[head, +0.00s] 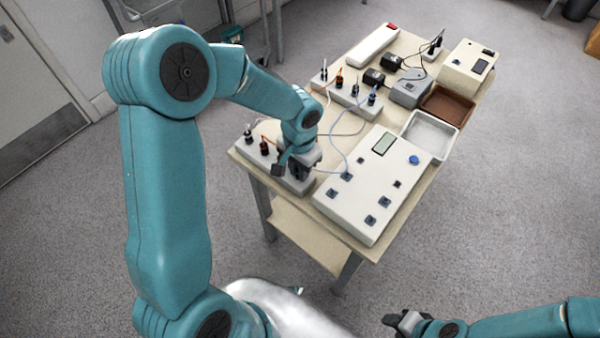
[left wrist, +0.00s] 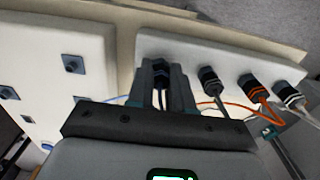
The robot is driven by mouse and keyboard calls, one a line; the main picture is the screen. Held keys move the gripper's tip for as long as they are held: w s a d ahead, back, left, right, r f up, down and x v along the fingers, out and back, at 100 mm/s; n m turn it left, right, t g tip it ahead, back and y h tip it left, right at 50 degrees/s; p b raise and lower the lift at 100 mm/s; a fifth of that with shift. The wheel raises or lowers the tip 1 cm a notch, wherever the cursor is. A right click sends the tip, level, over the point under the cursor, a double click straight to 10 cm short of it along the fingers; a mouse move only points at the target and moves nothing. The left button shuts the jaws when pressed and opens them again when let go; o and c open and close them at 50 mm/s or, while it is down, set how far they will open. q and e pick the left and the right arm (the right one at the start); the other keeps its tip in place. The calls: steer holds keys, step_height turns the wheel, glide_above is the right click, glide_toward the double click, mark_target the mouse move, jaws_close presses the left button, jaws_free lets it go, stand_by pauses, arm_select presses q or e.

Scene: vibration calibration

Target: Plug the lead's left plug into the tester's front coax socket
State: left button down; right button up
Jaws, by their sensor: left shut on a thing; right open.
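The tester (head: 365,205) is a white box with a screen, a blue button and several dark square sockets on its top; I cannot tell which is the front coax socket. Its sockets also show in the left wrist view (left wrist: 72,62). My left gripper (head: 298,172) is over the near-left rack (head: 277,176), beside the tester. It is shut on a dark plug with a blue band (left wrist: 158,66), in line with the rack's other plugs; whether it is still seated is unclear. A thin blue lead (head: 338,152) curves beside the gripper. My right gripper (head: 405,320) is open and empty, off the table's near side.
Black-and-orange (left wrist: 250,84) and black-and-white (left wrist: 284,92) plugs stand in the same rack, close to the left gripper. A second rack (head: 350,95) holds more plugs. A white tray (head: 430,135) and a brown tray (head: 446,105) sit behind the tester.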

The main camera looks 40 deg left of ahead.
arm_select(q)
steer(key=shift+r, duration=0.2)
steer(key=shift+r+p, duration=1.2)
steer(key=shift+r, duration=0.6)
steer(key=shift+d, duration=0.1)
steer(key=shift+d, duration=0.3)
steer(key=d+r, duration=0.1)
steer(key=d, duration=0.5)
steer(key=d+r+b, duration=0.1)
steer(key=d, duration=0.6)
steer(key=s+d+r, duration=0.1)
steer(key=d, duration=0.5)
steer(key=shift+d, duration=0.2)
steer(key=shift+d+f+b, duration=0.2)
steer(key=shift+f+b, duration=0.7)
steer(key=shift+b, duration=0.25)
steer(key=shift+f+b, duration=0.55)
steer(key=shift+f, duration=0.15)
